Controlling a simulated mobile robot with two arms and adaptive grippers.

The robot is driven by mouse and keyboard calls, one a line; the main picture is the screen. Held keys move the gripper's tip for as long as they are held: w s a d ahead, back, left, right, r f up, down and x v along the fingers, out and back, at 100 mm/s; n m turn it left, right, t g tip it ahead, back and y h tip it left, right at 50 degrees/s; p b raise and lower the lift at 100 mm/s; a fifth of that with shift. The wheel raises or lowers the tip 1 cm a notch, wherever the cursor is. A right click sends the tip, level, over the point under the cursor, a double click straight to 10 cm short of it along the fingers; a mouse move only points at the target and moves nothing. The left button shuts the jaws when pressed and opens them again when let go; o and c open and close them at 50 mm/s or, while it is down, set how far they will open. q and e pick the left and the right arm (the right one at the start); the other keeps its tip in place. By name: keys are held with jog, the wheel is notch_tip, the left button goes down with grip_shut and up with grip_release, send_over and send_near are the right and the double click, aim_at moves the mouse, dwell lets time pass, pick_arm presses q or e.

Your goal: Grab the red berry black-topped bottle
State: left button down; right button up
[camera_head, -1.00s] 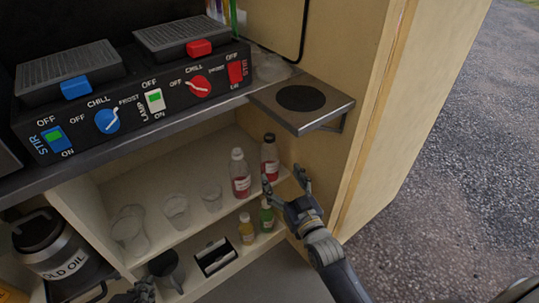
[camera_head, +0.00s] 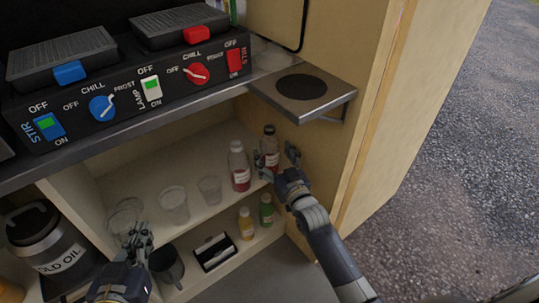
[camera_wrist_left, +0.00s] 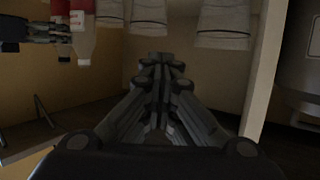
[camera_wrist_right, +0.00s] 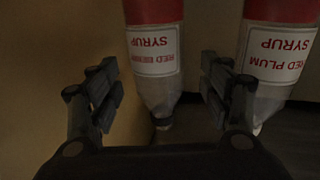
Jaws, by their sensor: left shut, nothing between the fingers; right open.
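The red berry syrup bottle (camera_head: 270,145) has a black cap, red contents and a white label. It stands upright at the right end of the upper shelf. In the right wrist view, the bottle (camera_wrist_right: 155,62) shows upside down between my right fingers. My right gripper (camera_head: 275,157) is open, its fingers on either side of the bottle with visible gaps. My left gripper (camera_head: 138,238) is shut and empty, low at the left in front of the shelves.
A white-capped red plum syrup bottle (camera_head: 239,168) stands close left of the berry bottle. Clear cups (camera_head: 174,204) stand further left. A yellow bottle (camera_head: 246,224) and a green bottle (camera_head: 266,210) are on the lower shelf. A metal side shelf (camera_head: 302,98) juts out above.

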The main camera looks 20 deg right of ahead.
aim_at(273, 154)
jog(key=w+b, duration=0.1)
jog(key=w, duration=0.2)
jog(key=shift+f, duration=0.15)
jog(key=shift+w+a, duration=0.1)
jog(key=shift+w, duration=0.1)
pick_arm(q)
notch_tip(273, 154, up, 6)
jog(key=w+d+t+h, duration=0.1)
jog(key=t, duration=0.2)
jog(key=shift+w+d+r+t, duration=0.15)
jog(key=shift+w+r+t, duration=0.05)
jog(key=shift+r+t, duration=0.1)
pick_arm(e)
jog(key=c, duration=1.3)
